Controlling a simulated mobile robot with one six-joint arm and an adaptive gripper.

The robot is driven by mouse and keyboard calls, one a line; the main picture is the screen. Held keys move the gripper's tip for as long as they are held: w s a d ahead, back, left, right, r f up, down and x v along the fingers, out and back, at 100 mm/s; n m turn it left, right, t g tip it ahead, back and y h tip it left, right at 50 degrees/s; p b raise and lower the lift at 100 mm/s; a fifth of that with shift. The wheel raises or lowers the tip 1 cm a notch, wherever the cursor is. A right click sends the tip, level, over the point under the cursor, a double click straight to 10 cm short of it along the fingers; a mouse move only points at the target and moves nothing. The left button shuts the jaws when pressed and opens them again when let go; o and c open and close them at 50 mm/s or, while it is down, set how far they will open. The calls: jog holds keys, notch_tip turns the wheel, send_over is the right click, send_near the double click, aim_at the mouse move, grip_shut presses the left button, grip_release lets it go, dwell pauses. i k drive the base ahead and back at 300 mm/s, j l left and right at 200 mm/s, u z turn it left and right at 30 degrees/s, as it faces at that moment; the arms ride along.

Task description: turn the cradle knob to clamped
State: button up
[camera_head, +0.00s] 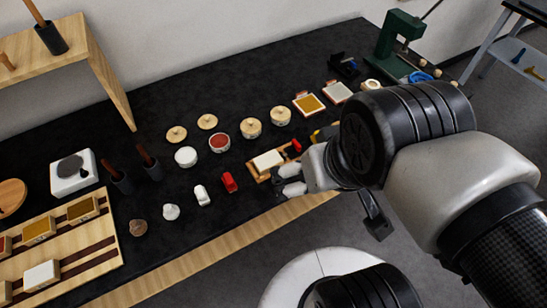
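A small wooden cradle (257,174) holds a white block (267,160) near the table's front edge, just left of my gripper. A small red part (296,146) with black beside it sits at the cradle's right end. It may be the knob, but its setting is too small to read. My gripper (289,180) is at the cradle's front right side, with its two pale fingertips apart and a narrow dark gap between them. I see nothing held in it. My wrist and arm hide the area right of the cradle, and I cannot tell whether the fingers touch it.
The black table (160,225) carries round lidded pots (251,128), a red block (229,182), a white piece (202,195) and a brown lump (138,228) left of the cradle. Two square trays (308,104) lie behind. A green press (397,38) stands at the back right.

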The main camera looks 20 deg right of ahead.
aim_at(296, 147)
jog(key=i+j+z, duration=0.1)
jog(key=z, duration=0.3)
jog(key=i+j+z, duration=0.1)
jog(key=j+z, duration=0.15)
jog(key=z, duration=0.2)
jog(key=j+z, duration=0.15)
jog(key=z, duration=0.25)
